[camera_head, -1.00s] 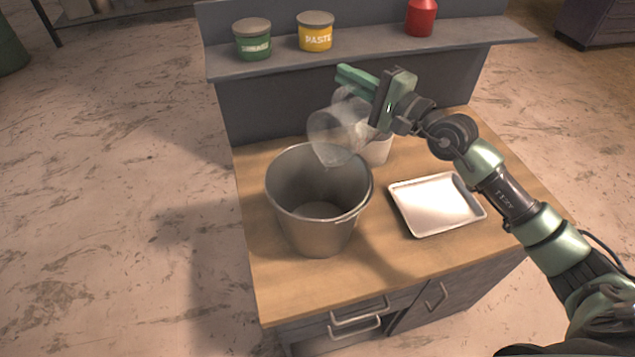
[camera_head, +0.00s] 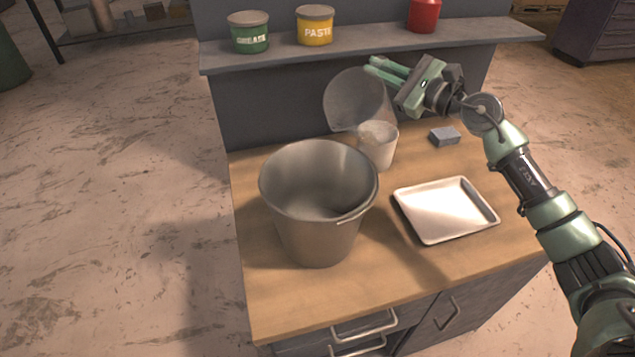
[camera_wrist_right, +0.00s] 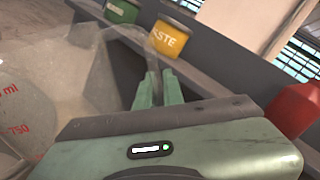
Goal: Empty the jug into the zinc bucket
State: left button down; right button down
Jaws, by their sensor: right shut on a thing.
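The zinc bucket (camera_head: 318,235) stands upright on the wooden worktop, left of the middle. My right gripper (camera_head: 385,70) is shut on the clear jug (camera_head: 352,100), behind the bucket and above the worktop. The jug is see-through, and its exact tilt and any contents are hard to tell. In the right wrist view the jug (camera_wrist_right: 35,100) fills the left side with red volume marks, and my right gripper (camera_wrist_right: 158,90) shows its fingers close together at its handle. The bucket's interior looks plain grey; I cannot tell whether it holds anything. My left gripper is not in view.
A white cup (camera_head: 380,150) stands behind the bucket, below the jug. A shallow metal tray (camera_head: 445,210) and a small grey block (camera_head: 444,136) lie to the right. Green (camera_head: 248,35), yellow (camera_head: 315,28) and red (camera_head: 423,14) containers stand on the back shelf (camera_head: 370,40).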

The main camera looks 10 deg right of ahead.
aim_at(369, 106)
jog(key=w+d+f+m+b, duration=0.2)
jog(key=d+f+m+b, duration=0.1)
jog(key=f+m, duration=0.4)
jog(key=shift+w+d+f+m, duration=0.3)
jog(key=shift+w+d+m, duration=0.05)
jog(key=shift+d+m, duration=0.15)
